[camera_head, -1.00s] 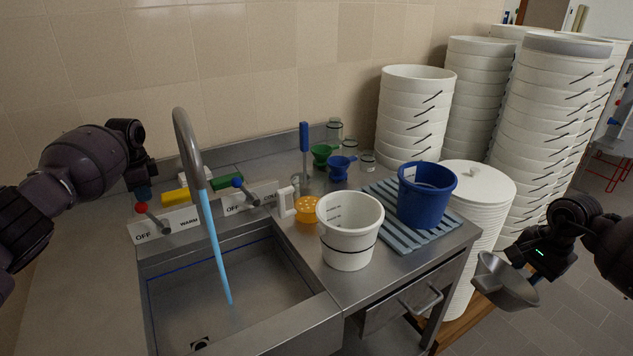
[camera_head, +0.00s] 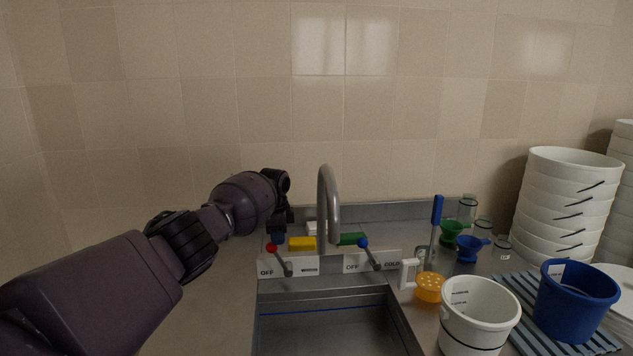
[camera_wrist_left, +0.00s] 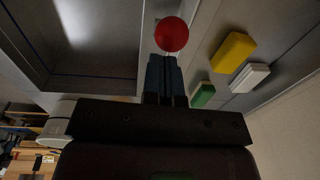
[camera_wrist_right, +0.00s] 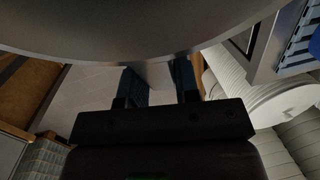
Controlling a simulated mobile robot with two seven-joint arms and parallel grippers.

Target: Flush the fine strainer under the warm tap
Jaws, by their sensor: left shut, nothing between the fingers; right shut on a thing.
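The tap (camera_head: 328,205) curves over the steel sink (camera_head: 325,330), and no water stream shows below it. My left gripper (camera_head: 278,237) is shut and empty, just above and beside the red knob. In the left wrist view its fingertips (camera_wrist_left: 165,62) are close to the red knob (camera_wrist_left: 171,34); contact is unclear. My right gripper (camera_wrist_right: 157,85) is shut on a handle of a grey metal round vessel (camera_wrist_right: 150,28), seemingly the strainer. Its mesh is hidden.
The blue-knobbed cold lever (camera_head: 363,243) stands right of the tap. Yellow (camera_head: 302,243) and green (camera_head: 352,239) blocks lie behind. An orange perforated cup (camera_head: 430,287), white bucket (camera_head: 478,315) and blue bucket (camera_head: 575,300) crowd the right counter. The left counter is clear.

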